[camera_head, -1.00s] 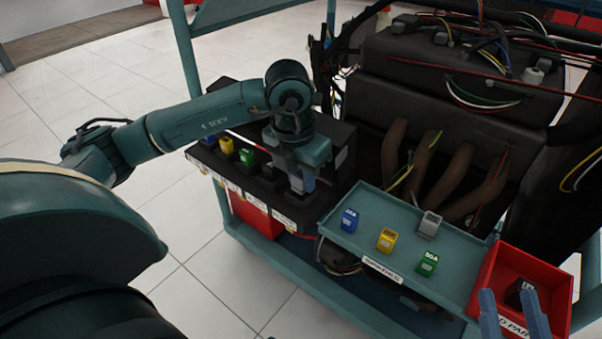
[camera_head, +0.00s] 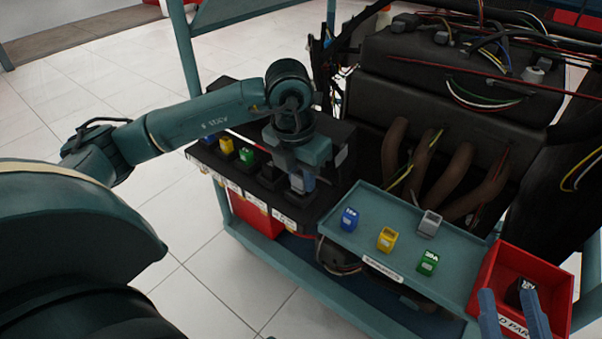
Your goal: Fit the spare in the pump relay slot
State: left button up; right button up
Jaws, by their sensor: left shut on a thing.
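My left gripper (camera_head: 300,181) is low over the right end of the black fuse box (camera_head: 335,150). It is shut on a small relay block, mostly hidden by the fingers, at the last slot of the row. I cannot tell whether the block is fully seated. Labels run along the box's front edge but are too small to read. A black relay (camera_head: 270,174) sits to the left of the gripper in the row. My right gripper (camera_head: 514,307) is open and empty at the lower right, in front of the red parts bin (camera_head: 487,275).
A teal tray (camera_head: 385,216) holds a blue fuse (camera_head: 349,219), a yellow fuse (camera_head: 387,239), a green fuse (camera_head: 428,262) and a grey block (camera_head: 430,223). A dark part (camera_head: 518,290) lies in the red bin. The engine (camera_head: 455,110) with hoses and wires stands behind.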

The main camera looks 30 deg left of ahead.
dwell(0.5)
pick_arm(q)
jog(key=shift+f+b, duration=0.55)
jog(key=shift+f, duration=0.05)
dwell(0.5)
jog(key=o, duration=0.8)
jog(key=shift+o, duration=1.2)
jog(key=shift+r, duration=0.15)
jog(key=shift+r+p, duration=0.25)
jog(key=shift+p, duration=0.2)
jog(key=shift+r+p, duration=2.25)
jog(key=shift+r, duration=0.9)
